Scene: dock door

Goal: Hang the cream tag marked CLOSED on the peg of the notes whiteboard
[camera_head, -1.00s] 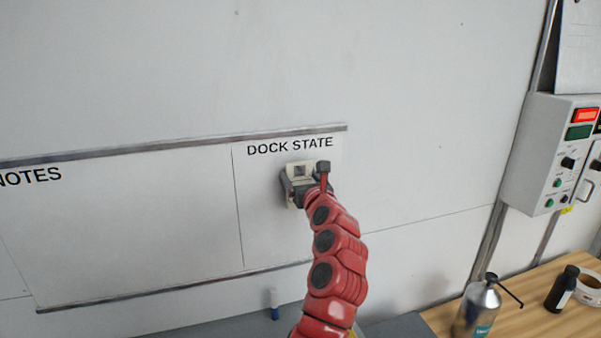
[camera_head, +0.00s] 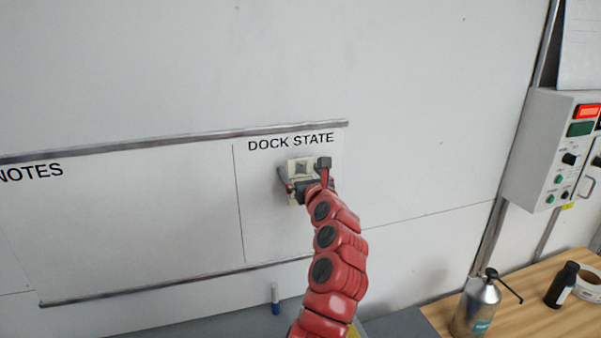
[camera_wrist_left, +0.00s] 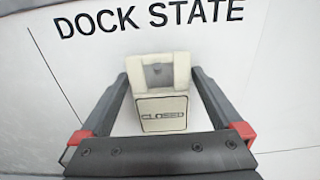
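The cream tag (camera_head: 301,168) is at the DOCK STATE section of the board, on the wall. My left gripper (camera_head: 302,178) is at the tag. In the left wrist view its fingers (camera_wrist_left: 160,75) are wide apart, one on each side of the tag; I cannot tell whether the tips touch its edges. The NOTES whiteboard (camera_head: 130,220) is at left, partly cut off; its peg is not visible. My right gripper is not in view.
A control panel (camera_head: 547,150) is on the wall at right. A wooden bench (camera_head: 530,310) at lower right holds a metal spray bottle (camera_head: 477,310), a dark bottle (camera_head: 562,285) and a tape roll (camera_head: 590,282). A blue marker (camera_head: 275,300) stands below the board.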

